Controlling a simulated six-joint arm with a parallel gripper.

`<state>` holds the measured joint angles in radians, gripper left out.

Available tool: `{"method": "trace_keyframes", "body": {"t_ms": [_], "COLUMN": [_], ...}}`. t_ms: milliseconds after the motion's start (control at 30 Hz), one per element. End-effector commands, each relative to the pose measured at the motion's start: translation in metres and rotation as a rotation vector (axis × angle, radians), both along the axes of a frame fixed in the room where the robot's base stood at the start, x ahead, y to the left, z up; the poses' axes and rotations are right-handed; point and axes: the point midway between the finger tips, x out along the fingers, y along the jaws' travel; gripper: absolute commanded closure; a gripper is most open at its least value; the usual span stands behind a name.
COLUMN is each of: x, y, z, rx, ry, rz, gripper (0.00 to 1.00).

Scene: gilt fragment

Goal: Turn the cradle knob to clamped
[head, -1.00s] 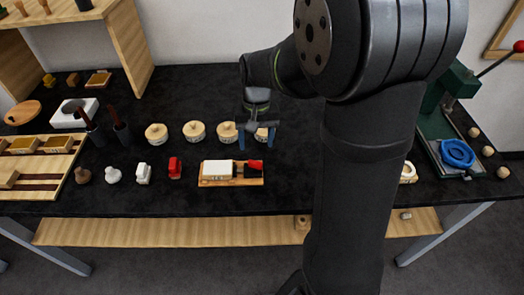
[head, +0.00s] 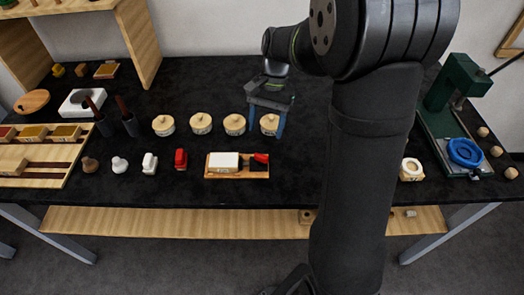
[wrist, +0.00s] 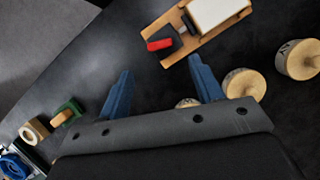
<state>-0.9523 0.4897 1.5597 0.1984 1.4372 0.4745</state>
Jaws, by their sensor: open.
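The cradle is a light wooden board (head: 237,176) near the front middle of the table, bearing a white block (head: 224,162). At its right end a red knob (head: 261,157) sits on a black block; the wrist view also shows the red knob (wrist: 160,44), and no mark for its setting is readable. My gripper (head: 265,126) is open and empty, above the table behind the cradle's right end. In the wrist view its two blue fingers (wrist: 160,66) are spread, apart from the knob, which lies beyond them.
Several round wooden-lidded pots (head: 235,124) stand in a row behind the cradle, the rightmost close to my fingers. A red piece (head: 181,159) and a white piece (head: 150,163) stand left. A green press (head: 462,85) and blue ring (head: 465,152) are at right.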

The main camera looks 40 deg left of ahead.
Motion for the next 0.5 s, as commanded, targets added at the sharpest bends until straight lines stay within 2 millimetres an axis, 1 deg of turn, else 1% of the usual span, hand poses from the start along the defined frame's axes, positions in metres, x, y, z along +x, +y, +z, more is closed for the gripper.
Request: {"method": "trace_keyframes", "body": {"t_ms": [33,100,300,400,500], "x": [-0.005,-0.01,-0.022,-0.026,-0.029], "y": [-0.002,-0.005,-0.01,-0.012,-0.013], "z": [-0.011,-0.025,-0.059,-0.07,-0.076], "rx": [-0.005,-0.004,-0.002,-0.002,-0.001], "ry": [0.003,0.003,0.001,0.001,0.001], "rz": [0.001,0.001,0.002,0.003,0.002], "gripper": [0.4,0.4,0.4,0.4,0.4]}}
